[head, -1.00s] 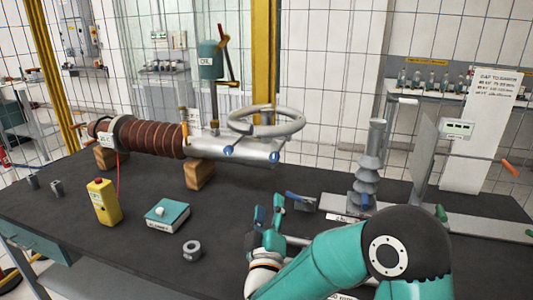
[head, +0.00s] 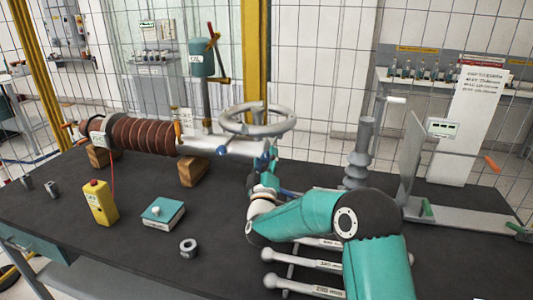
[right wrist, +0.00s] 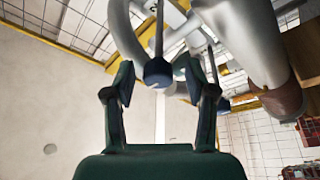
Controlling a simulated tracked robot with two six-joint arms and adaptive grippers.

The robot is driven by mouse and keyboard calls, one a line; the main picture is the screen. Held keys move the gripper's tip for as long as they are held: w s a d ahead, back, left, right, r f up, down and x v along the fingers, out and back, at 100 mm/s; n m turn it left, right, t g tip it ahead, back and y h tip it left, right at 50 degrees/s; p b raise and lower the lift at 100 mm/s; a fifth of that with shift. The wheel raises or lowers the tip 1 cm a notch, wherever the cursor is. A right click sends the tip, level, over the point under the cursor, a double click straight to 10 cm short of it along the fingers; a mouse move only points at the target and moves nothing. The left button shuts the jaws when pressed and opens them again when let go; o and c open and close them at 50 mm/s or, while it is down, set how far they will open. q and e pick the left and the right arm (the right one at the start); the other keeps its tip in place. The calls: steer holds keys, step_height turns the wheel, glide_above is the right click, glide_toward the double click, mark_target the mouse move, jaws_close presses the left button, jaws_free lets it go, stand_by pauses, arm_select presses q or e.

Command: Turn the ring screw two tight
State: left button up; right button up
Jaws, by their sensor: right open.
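The grey ring (head: 257,120) sits over the right end of the ribbed brown bushing (head: 145,134). A screw with a blue knob (head: 222,150) shows below the ring's left side. My right gripper (head: 267,162) is just below the ring's right side and hides part of that area. In the right wrist view, a blue screw knob (right wrist: 158,73) on a thin rod is between the tips of my open fingers (right wrist: 155,82), with no clear grip on it. A second blue knob (right wrist: 222,104) shows to the right, beyond the fingers. My left gripper is not in view.
A wooden block (head: 192,171) supports the bushing. A yellow control box (head: 101,202), a teal box (head: 163,212) and a metal nut (head: 188,248) lie on the dark table. Labelled rods (head: 305,262) lie below my right arm. A grey ribbed insulator (head: 358,160) stands to its right.

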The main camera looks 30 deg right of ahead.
steer(key=shift+w+d+r, duration=0.1)
steer(key=shift+w+d, duration=0.2)
steer(key=shift+w, duration=0.1)
